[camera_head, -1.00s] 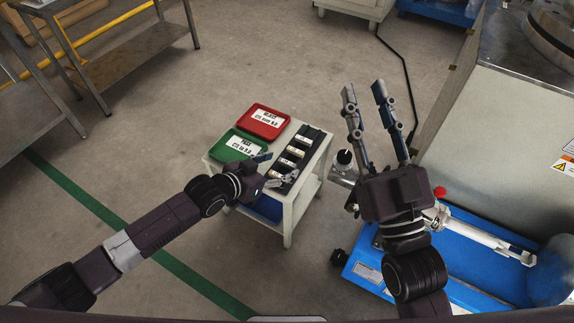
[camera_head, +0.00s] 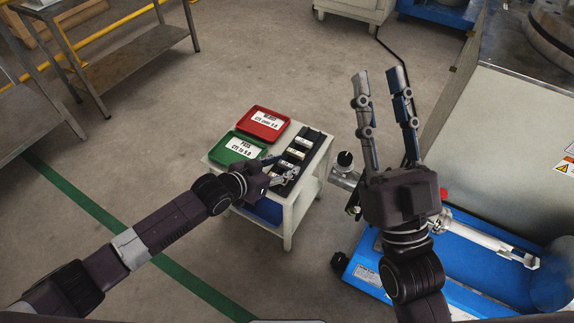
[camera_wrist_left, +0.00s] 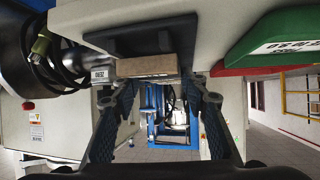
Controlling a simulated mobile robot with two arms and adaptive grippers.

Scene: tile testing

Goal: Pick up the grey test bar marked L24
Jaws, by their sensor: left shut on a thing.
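The black rack (camera_head: 319,143) on the small white cart holds several test bars with white labels (camera_head: 295,153). The labels are too small to read in the head view, so I cannot tell which bar is L24. My left gripper (camera_head: 279,168) is at the near end of the rack, shut on a bar there. In the left wrist view, a brownish-grey bar (camera_wrist_left: 147,67) lies between the fingertips, and a labelled metal part (camera_wrist_left: 100,75) shows beside it, its marking unclear. My right gripper (camera_head: 384,74) is raised, fingers apart and empty.
A red tray (camera_head: 281,123) and a green tray (camera_head: 225,151) with printed cards lie left of the rack on the white cart (camera_head: 307,197). A blue-based machine (camera_head: 455,285) stands to the right. The floor left of the cart is clear.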

